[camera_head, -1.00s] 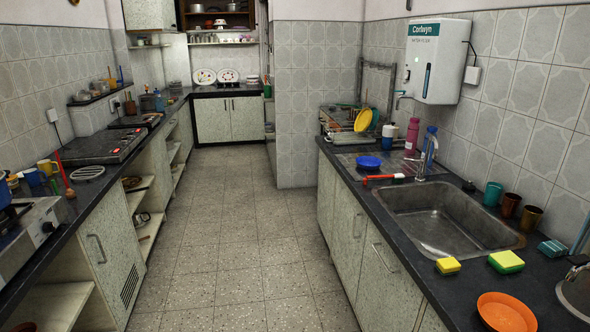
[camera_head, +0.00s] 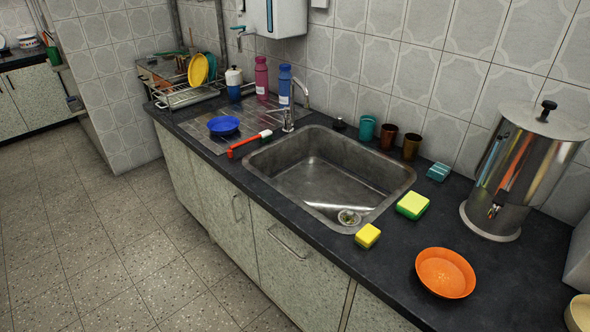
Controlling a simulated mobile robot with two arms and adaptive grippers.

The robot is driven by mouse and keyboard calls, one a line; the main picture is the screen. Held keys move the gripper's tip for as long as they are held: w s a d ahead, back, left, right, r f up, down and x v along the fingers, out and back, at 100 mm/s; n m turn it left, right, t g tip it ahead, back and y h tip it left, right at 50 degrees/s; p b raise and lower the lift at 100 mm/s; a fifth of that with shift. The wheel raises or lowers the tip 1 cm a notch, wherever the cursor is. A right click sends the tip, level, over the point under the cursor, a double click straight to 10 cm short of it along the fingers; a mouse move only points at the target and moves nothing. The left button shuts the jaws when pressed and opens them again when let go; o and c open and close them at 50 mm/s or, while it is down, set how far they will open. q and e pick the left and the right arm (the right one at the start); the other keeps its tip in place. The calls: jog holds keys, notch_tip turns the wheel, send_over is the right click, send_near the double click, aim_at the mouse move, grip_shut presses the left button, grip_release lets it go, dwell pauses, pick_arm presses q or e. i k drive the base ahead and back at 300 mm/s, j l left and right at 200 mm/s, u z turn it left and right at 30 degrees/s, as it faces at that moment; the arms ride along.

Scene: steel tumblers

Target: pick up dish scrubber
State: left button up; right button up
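A long red-handled brush with a white head (camera_head: 246,145), which looks like the dish scrubber, lies on the counter at the sink's left front corner. Its head end is by the sink rim and its handle points left. A yellow sponge (camera_head: 367,236) lies at the sink's front right edge. A green and yellow sponge (camera_head: 412,205) lies to the right of the sink. Neither of my grippers is in view.
The steel sink (camera_head: 325,175) is empty. A blue bowl (camera_head: 223,125), two bottles and a dish rack (camera_head: 183,90) stand left of it. Several tumblers (camera_head: 388,136), an orange bowl (camera_head: 446,272) and a steel dispenser (camera_head: 515,170) stand right. Floor (camera_head: 100,250) before the counter is clear.

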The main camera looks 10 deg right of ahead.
aim_at(366, 237)
jog(key=z, duration=1.25)
